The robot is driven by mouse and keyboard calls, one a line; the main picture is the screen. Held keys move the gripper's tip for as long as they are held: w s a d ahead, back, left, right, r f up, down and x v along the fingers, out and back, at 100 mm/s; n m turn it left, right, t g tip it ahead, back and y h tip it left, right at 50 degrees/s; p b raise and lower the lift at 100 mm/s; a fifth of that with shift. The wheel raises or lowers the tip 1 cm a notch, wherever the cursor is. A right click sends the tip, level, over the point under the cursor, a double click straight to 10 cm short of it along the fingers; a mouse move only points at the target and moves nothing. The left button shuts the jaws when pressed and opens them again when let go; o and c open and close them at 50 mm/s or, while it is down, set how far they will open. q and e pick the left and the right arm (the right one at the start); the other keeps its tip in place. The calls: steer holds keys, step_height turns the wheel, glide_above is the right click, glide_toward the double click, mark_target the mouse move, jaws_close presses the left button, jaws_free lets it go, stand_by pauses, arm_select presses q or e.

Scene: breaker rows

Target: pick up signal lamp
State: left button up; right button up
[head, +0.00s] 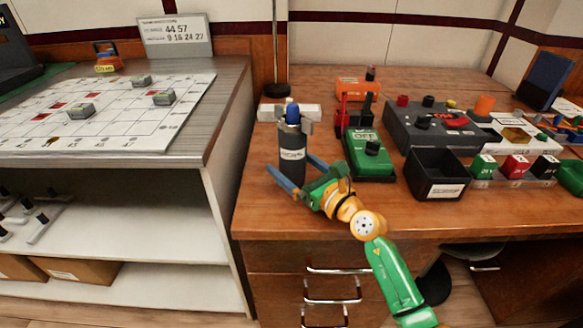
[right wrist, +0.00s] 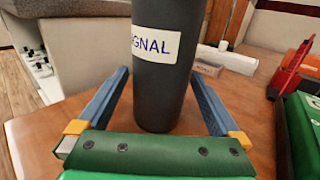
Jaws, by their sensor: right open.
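The signal lamp (head: 291,140) is a dark upright cylinder with a white label and a blue top, standing on the wooden desk near its left edge. Its lower body fills the middle of the right wrist view (right wrist: 160,85), where the label reads "GNAL" and its top is cut off. My right gripper (head: 290,165) is open at the lamp's lower part, with its blue fingers on either side of it. In the right wrist view a gap shows between the lamp and each finger. My left gripper is not in view.
A green device marked OFF (head: 368,155) stands right of the lamp, with a black open bin (head: 436,175) farther right. A white block (head: 275,112) stands behind the lamp. A grey table (head: 225,105) with a marked board (head: 110,105) is at left. Bare desk lies in front.

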mark_target(293, 138)
steer(key=shift+r, duration=0.1)
jaws_close()
stand_by(0.3)
steer(key=shift+r, duration=0.1)
steer(key=shift+r+p, duration=0.3)
steer(key=shift+p, duration=0.1)
step_height(293, 138, up, 3)
steer(key=shift+s+r+p, duration=0.1)
steer(key=shift+p, duration=1)
steer(key=s+r+p, duration=0.2)
steer(key=r, duration=0.1)
steer(key=s+r+p, duration=0.4)
steer(key=s+r, duration=0.2)
steer(key=s, duration=0.5)
steer(key=shift+s, duration=0.4)
